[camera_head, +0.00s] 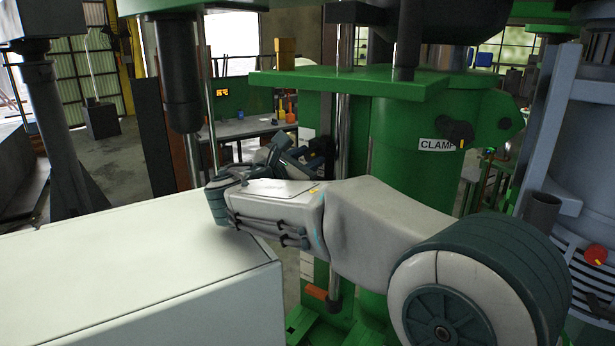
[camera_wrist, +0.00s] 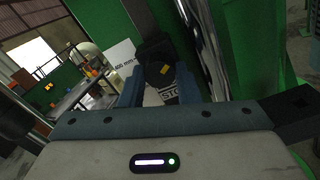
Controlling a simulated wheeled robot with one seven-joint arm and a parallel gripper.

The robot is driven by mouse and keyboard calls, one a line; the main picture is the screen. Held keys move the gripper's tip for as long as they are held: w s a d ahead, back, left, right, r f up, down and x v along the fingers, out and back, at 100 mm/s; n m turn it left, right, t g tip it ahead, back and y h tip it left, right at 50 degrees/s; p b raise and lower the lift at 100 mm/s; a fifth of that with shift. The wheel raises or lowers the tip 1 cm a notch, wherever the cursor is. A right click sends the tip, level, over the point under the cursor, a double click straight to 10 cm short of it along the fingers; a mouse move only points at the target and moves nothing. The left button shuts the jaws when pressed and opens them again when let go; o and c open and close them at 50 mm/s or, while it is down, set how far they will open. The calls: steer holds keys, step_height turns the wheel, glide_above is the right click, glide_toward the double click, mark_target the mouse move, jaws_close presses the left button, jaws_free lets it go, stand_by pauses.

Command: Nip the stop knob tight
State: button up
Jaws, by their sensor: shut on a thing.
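The stop knob (camera_wrist: 158,62) is black with a small yellow mark, in the middle of the wrist view. My gripper (camera_wrist: 159,86) has its two blue-grey fingers on either side of the knob and is shut on it. A white label (camera_wrist: 166,90) with partly hidden lettering, "STO", shows between the fingers. In the head view my gripper (camera_head: 294,156) reaches to the green machine beside a chrome rod; the knob is hard to make out there among dark parts.
A chrome rod (camera_wrist: 204,50) runs close to the right of the knob. A white "400 mm" plate (camera_wrist: 122,58) is just left. The green column (camera_head: 400,150) bears a CLAMP label and a black knob (camera_head: 459,132). A white cabinet (camera_head: 130,270) fills the lower left below my arm.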

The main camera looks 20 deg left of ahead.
steer(key=m+b, duration=0.6)
steer(key=b, duration=0.1)
steer(key=shift+a+f, duration=0.15)
steer(key=shift+f, duration=0.05)
steer(key=m+b, duration=0.3)
steer(key=shift+r+m, duration=0.1)
steer(key=shift+m, duration=0.3)
steer(key=shift+r+m+b, duration=0.15)
steer(key=shift+m+b, duration=1.1)
steer(key=shift+m, duration=0.15)
steer(key=shift+r, duration=0.1)
steer(key=o, duration=1)
steer(key=shift+s+a, duration=0.1)
steer(key=shift+c, duration=0.2)
steer(key=b+v, duration=0.1)
steer(key=v, duration=1.2)
steer(key=shift+s, duration=0.4)
